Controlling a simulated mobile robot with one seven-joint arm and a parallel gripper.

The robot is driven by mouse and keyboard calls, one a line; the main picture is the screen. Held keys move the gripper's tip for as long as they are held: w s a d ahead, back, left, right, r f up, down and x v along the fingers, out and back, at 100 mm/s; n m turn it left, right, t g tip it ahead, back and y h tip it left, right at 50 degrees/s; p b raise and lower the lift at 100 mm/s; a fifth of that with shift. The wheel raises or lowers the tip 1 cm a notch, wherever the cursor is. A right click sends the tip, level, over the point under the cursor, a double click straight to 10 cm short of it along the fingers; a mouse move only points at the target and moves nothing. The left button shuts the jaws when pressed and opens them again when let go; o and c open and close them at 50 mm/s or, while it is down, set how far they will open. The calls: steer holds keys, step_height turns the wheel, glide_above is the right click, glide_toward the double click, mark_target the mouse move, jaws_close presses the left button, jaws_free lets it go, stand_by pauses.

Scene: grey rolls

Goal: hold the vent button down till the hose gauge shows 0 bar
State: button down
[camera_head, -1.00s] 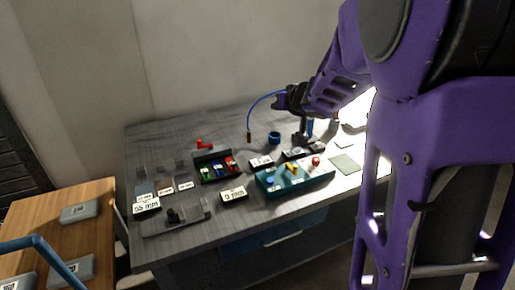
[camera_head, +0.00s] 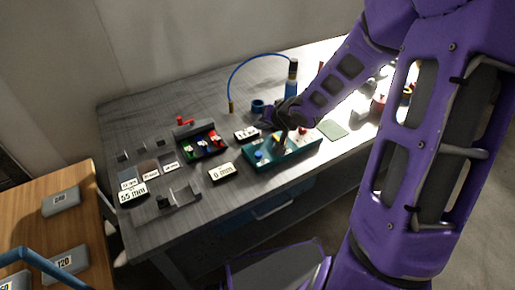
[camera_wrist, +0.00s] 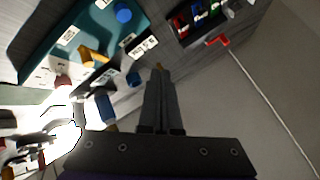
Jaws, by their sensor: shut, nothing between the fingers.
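The teal control panel (camera_head: 290,152) sits near the front edge of the grey bench. It carries a blue button (camera_head: 259,155), a yellow lever and a red knob (camera_head: 303,131); I cannot read which is the vent button. In the wrist view the blue button (camera_wrist: 123,12) and yellow lever (camera_wrist: 93,57) show beyond my fingers. My gripper (camera_wrist: 158,70) is shut and empty; in the head view it hangs over the panel's back middle, contact unclear. A blue hose (camera_head: 250,59) arches behind. A white display (camera_head: 246,133) stands behind the panel, its reading too small to read surely.
Left of the panel are a display reading 0 mm (camera_head: 223,173), a dark tray of coloured pieces (camera_head: 204,142) and a 55 mm display (camera_head: 132,192). A blue ring (camera_head: 258,106) and a blue cylinder (camera_head: 291,78) stand behind. The bench's back left is clear.

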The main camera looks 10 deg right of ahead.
stand_by(0.4)
steer(key=b, duration=0.4)
glide_toward(256, 152)
steer(key=shift+w+a+f, duration=0.35)
steer(key=shift+w+f, duration=0.1)
steer(key=shift+w, duration=0.3)
steer(key=shift+w+a+f, duration=0.3)
steer(key=shift+w+f, duration=0.2)
steer(key=shift+w, duration=0.3)
steer(key=shift+w+a+f, duration=0.35)
steer(key=shift+w+f, duration=0.1)
steer(key=shift+w, duration=0.3)
steer(key=shift+f, duration=0.1)
steer(key=shift+f, duration=0.3)
steer(key=shift+f, duration=0.55)
stand_by(0.4)
steer(key=shift+r, duration=0.1)
stand_by(2.7)
steer(key=shift+r+p, duration=0.85)
steer(key=shift+r, duration=0.05)
